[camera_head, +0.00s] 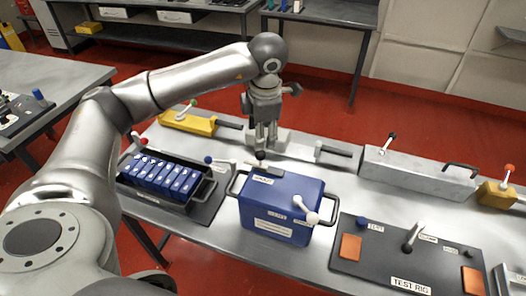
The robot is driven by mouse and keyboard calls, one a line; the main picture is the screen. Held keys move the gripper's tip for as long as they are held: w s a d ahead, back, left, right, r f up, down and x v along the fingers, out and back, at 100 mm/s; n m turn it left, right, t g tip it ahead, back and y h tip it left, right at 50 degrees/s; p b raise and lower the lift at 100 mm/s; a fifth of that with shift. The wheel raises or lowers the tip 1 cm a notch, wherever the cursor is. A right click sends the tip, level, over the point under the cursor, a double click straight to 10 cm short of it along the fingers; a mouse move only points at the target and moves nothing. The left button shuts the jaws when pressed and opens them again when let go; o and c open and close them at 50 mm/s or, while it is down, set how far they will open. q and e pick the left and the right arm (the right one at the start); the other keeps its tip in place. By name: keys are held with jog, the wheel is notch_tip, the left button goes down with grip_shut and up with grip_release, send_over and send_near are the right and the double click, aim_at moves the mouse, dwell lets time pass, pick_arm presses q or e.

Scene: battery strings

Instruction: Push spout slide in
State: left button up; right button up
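My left gripper (266,143) points down above the middle of the bench, behind the blue box (275,203). Its fingers look close together, but the gap is too small to judge. A black knob (261,155) is just below the fingertips; I cannot tell if they touch. No part is plainly labelled as the spout slide. Possible slides are a dark bar with a grey end (334,149) beside the long grey box (416,173), and a dark bar (230,123) beside the yellow block (187,122). My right gripper is not in view.
A black tray (143,195) of blue cells stands at the left. A black test rig board (385,275) with orange pads lies at the front right. A second yellow block (496,194) with a red-knobbed lever stands at the far right. Levers stick up from several things.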

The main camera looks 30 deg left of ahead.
aim_at(260, 152)
pick_arm(q)
jog(key=f+p, duration=0.1)
jog(key=f, duration=0.1)
jog(key=f+p, duration=0.1)
jog(key=f, duration=0.2)
jog(key=w+a+f+p, duration=0.1)
jog(key=f, duration=0.2)
jog(key=shift+f, duration=0.2)
jog(key=shift+a+f, duration=0.15)
jog(key=shift+f, duration=0.7)
jog(key=shift+w, duration=0.1)
jog(key=shift+c, duration=0.3)
grip_shut()
